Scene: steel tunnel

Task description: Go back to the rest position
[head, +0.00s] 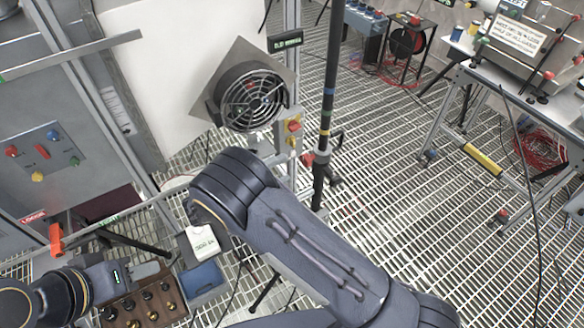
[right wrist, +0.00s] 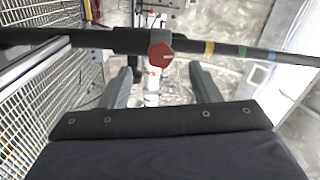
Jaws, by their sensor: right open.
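My right arm (head: 300,245) reaches across the middle of the head view, and its bent joint hides the right gripper there. In the right wrist view the right gripper (right wrist: 160,80) is open, its two fingers apart with nothing held between them. A black pole (right wrist: 110,40) with a red knob (right wrist: 160,53) crosses just past the fingertips; I cannot tell how close it is. My left gripper (head: 145,272) is at the lower left of the head view, over a wooden rack (head: 150,305). Its fingers are too unclear to tell open from shut.
A control cabinet (head: 40,150) is at left, with an orange-red handle (head: 56,238) below. A workbench (head: 470,85) stands at right. The grating floor (head: 400,210) between is mostly clear.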

